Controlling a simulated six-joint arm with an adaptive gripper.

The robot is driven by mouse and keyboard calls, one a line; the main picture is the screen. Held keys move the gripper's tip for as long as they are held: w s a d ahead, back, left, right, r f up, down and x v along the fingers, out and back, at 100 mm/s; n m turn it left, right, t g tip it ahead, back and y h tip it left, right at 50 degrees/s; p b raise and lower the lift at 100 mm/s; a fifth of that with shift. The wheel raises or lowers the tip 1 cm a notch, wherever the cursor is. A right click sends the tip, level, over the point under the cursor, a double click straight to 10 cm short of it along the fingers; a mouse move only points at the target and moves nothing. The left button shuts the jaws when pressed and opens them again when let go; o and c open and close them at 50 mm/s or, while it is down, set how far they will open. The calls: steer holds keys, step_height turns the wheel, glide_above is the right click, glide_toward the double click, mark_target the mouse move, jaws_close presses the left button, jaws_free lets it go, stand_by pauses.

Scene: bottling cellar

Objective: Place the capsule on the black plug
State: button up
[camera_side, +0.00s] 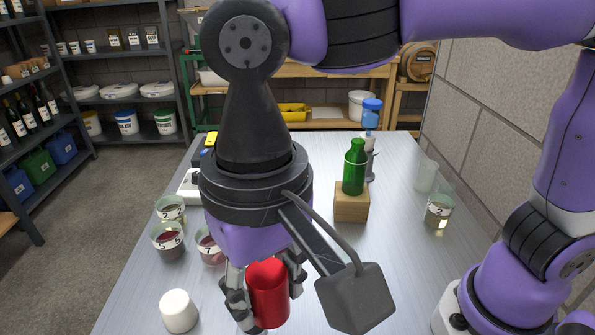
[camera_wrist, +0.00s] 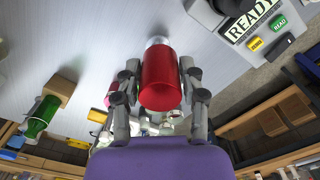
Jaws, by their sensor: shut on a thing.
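The red capsule (camera_side: 268,293) is a shiny cylinder, close to upright in the side view. My gripper (camera_side: 262,302) is shut on it, with fingers on either side. In the wrist view the capsule (camera_wrist: 161,80) sits between the fingers of my gripper (camera_wrist: 160,88). At the top edge of the wrist view a black rounded part (camera_wrist: 232,4) shows by a pale panel; I cannot tell if it is the black plug. No black plug shows clearly in the side view. The capsule's lower end is partly hidden by the fingers.
A white cylinder (camera_side: 178,311) stands left of the capsule. Numbered beakers (camera_side: 169,243) stand behind on the left. A green bottle (camera_side: 354,167) stands on a wooden block (camera_side: 351,203). A panel reading READY (camera_wrist: 252,18) has coloured buttons.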

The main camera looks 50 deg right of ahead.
steer(key=w+f, duration=0.1)
steer(key=w, duration=0.1)
steer(key=w+d+f, duration=0.1)
steer(key=w, duration=0.1)
steer(key=w+f, duration=0.1)
steer(key=shift+w+d+f, duration=0.35)
steer(key=shift+w, duration=0.05)
steer(key=shift+w+f, duration=0.1)
steer(key=shift+f, duration=1.95)
steer(key=shift+f, duration=0.1)
steer(key=o, duration=0.6)
steer(key=shift+o, duration=0.2)
